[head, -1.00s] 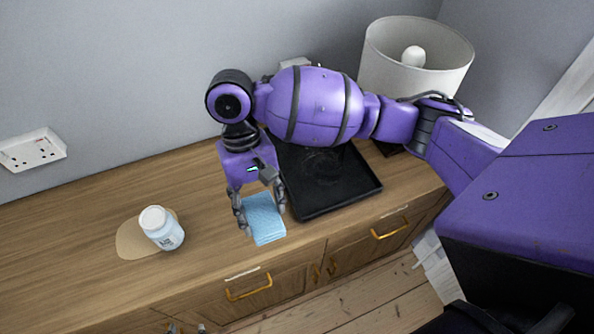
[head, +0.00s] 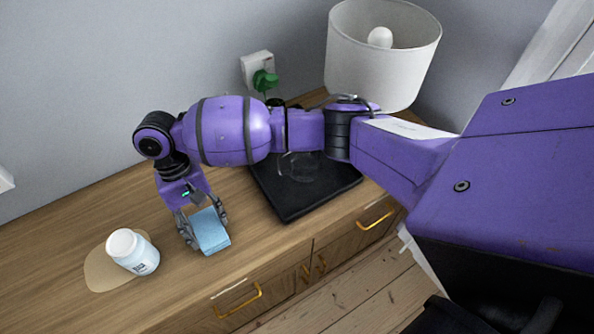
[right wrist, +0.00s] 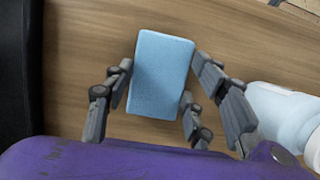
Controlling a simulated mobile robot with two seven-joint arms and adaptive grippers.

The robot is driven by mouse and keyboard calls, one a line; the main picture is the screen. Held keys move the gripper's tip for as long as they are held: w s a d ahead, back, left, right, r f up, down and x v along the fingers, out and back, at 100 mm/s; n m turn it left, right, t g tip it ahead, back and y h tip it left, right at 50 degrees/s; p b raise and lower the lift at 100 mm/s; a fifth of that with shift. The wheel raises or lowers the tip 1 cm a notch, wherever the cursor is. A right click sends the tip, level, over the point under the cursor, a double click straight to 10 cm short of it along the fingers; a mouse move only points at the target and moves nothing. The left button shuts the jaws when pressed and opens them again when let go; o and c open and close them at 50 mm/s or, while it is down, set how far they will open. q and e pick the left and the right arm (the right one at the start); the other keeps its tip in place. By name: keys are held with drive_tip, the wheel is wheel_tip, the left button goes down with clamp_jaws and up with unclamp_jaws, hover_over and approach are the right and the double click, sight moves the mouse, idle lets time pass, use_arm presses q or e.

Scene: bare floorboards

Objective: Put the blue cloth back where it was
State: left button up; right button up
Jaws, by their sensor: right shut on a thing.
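The blue cloth (head: 210,232) is a light blue, folded, block-like piece above or on the wooden cabinet top. My right gripper (head: 203,236) is shut on it. In the right wrist view the cloth (right wrist: 160,75) sits between the fingers of the gripper (right wrist: 160,100). I cannot tell whether the cloth touches the wood. It is between the white bottle and the black tray. My left gripper is not in view.
A white bottle (head: 138,255) stands on a beige patch (head: 100,270) left of the cloth. A black tray (head: 290,208) with a clear glass item (head: 300,165) lies to the right. A lamp (head: 375,60) stands behind. Bare wood lies left of the tray.

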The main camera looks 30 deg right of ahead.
sight(202, 216)
drive_tip(key=o, duration=1)
drive_tip(key=shift+o, duration=0.2)
drive_tip(key=v, duration=1.2)
drive_tip(key=shift+p, duration=0.35)
drive_tip(key=shift+s+f, duration=0.1)
drive_tip(key=shift+s, duration=0.05)
